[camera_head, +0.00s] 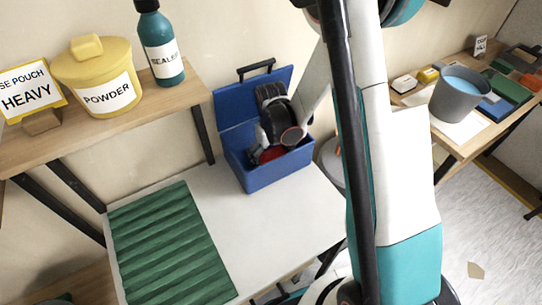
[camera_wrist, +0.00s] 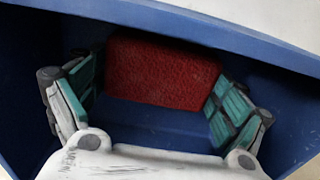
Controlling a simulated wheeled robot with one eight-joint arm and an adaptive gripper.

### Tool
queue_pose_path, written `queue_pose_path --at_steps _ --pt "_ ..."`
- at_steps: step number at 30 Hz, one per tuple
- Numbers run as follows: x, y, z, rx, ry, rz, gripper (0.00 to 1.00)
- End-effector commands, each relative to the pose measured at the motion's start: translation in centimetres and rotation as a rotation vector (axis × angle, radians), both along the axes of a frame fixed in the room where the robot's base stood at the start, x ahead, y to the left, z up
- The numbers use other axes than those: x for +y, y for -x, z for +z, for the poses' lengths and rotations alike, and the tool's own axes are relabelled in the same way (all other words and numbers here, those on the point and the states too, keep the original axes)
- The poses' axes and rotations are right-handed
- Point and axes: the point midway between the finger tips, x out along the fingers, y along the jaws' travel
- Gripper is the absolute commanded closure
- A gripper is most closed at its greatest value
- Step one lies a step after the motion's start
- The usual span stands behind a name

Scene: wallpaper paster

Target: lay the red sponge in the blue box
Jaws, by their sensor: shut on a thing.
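The blue box (camera_head: 272,177) stands open on the white table, its lid tipped back. The red sponge (camera_wrist: 162,72) is inside the box's opening, between the two teal-padded fingers of my gripper (camera_wrist: 157,84). The fingers are at the sponge's left and right ends and are shut on it. The blue wall of the box (camera_wrist: 230,36) runs behind the sponge in the wrist view. In the head view only a bit of red sponge (camera_head: 270,155) shows beneath my wrist, and my fingertips are mostly hidden. I cannot tell whether the sponge touches the box floor.
A green corrugated mat (camera_head: 168,248) lies left on the white table (camera_head: 275,225). A wooden shelf (camera_head: 125,128) at upper left bears a yellow powder tub (camera_head: 98,75) and a teal sealer bottle (camera_head: 160,45). A grey bucket (camera_head: 458,95) stands on the right bench.

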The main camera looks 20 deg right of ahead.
Motion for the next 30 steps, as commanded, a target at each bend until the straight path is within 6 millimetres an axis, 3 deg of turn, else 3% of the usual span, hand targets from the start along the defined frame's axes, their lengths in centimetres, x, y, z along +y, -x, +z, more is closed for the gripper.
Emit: queue_pose_path --at_steps 1,2,3,19,30 --pt "0.0 0.0 -0.3 0.0 0.0 0.0 0.34" --pt "0.0 0.0 -0.3 0.0 0.0 0.0 0.07" --pt "0.0 0.0 -0.2 0.0 0.0 0.0 0.0" --pt "0.0 0.0 0.5 0.0 0.0 0.0 0.0" --pt "0.0 0.0 7.8 0.0 0.0 0.0 0.0"
